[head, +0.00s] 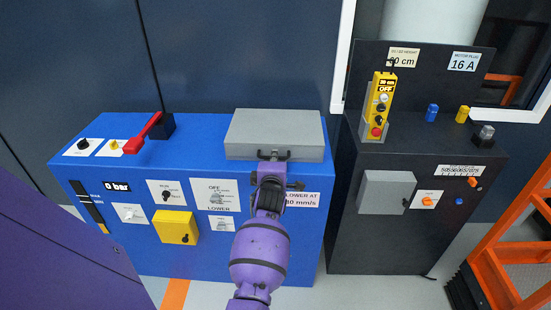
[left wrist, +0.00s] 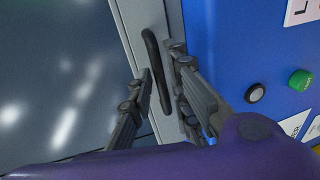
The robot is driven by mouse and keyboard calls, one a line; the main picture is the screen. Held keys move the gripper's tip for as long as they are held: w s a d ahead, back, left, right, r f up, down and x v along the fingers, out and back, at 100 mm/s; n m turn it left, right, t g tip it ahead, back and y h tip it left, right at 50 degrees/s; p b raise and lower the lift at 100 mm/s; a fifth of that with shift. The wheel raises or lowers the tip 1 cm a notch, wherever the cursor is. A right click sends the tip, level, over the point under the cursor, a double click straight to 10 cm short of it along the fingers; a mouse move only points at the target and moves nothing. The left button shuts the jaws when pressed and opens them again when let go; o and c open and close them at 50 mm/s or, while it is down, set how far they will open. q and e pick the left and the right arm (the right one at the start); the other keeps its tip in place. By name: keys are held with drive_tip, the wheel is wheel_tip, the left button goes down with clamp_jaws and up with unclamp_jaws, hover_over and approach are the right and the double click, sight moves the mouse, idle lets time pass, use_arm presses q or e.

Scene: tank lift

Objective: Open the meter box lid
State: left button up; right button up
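The meter box appears to be the flat grey box (head: 275,128) on top of the blue cabinet, at its right end. Its lid looks shut. A black bar handle (head: 262,154) is on its front edge; in the left wrist view the handle (left wrist: 152,52) runs along a grey face. My left gripper (head: 270,178) is in front of the box at the handle. In the left wrist view its fingers (left wrist: 162,65) are apart, one on each side of the handle. Contact with the handle cannot be told. My right gripper is not in view.
The blue cabinet (head: 135,235) carries a red lever (head: 143,135), knobs and a yellow box (head: 176,227). A dark cabinet (head: 350,240) at right holds a yellow pendant (head: 380,100) and a grey box (head: 387,192). An orange frame (head: 500,262) stands far right.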

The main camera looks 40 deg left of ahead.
use_arm(q)
drive_tip(key=shift+w+a+f, duration=0.15)
drive_tip(key=shift+w+a, duration=0.15)
drive_tip(key=shift+w, duration=0.2)
clamp_jaws()
